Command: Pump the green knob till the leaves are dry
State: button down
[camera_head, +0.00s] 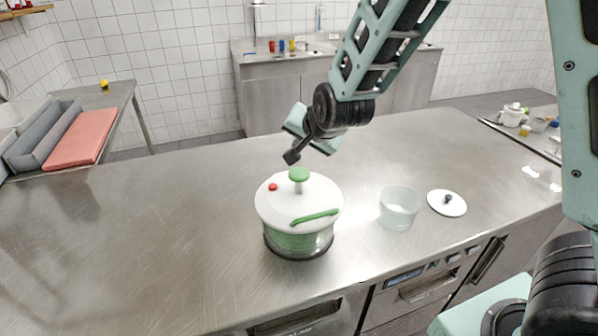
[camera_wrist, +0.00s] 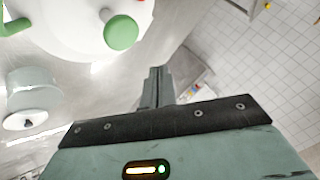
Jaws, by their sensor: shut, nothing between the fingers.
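The salad spinner (camera_head: 298,213) stands upright on the steel counter, with a white lid, a red button (camera_head: 273,187) and a green handle (camera_head: 314,217). Its green knob (camera_head: 299,174) stands up at the middle of the lid. Green leaves show dimly through the clear bowl (camera_head: 298,243). My gripper (camera_head: 291,157) is shut and empty, just above and behind the knob, apart from it. In the wrist view the green knob (camera_wrist: 121,32) is at the top, and my shut fingers (camera_wrist: 157,84) are below and right of it, clear of the lid.
A frosted glass bowl (camera_head: 399,208) and a white lid with a dark knob (camera_head: 446,202) lie right of the spinner. A red board (camera_head: 81,136) and grey bin (camera_head: 45,138) are at far left. The counter left of the spinner is clear.

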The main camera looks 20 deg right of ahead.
jog(key=shift+w+d+r+n+g+y+p, duration=0.1)
jog(key=shift+r+n+g+y+p, duration=0.2)
jog(key=shift+r+n+y+p, duration=0.85)
jog(key=shift+s+d+r+n+g+y+p, duration=0.25)
jog(key=shift+n+p, duration=0.6)
jog(key=shift+p, duration=0.9)
jog(key=shift+w+a+r+n+g+y+p, duration=0.1)
jog(key=shift+w+r+n+g+y+p, duration=0.35)
jog(key=shift+n+y+p, duration=0.75)
jog(key=shift+s+h, duration=0.2)
jog(key=shift+h, duration=0.2)
jog(key=b, duration=0.8)
send_over(303, 174)
notch_tip(303, 174, down, 8)
jog(key=shift+r, duration=0.1)
jog(key=shift+f+b, duration=0.3)
jog(key=shift+f, duration=0.15)
jog(key=shift+f, duration=0.15)
jog(key=shift+f, duration=0.25)
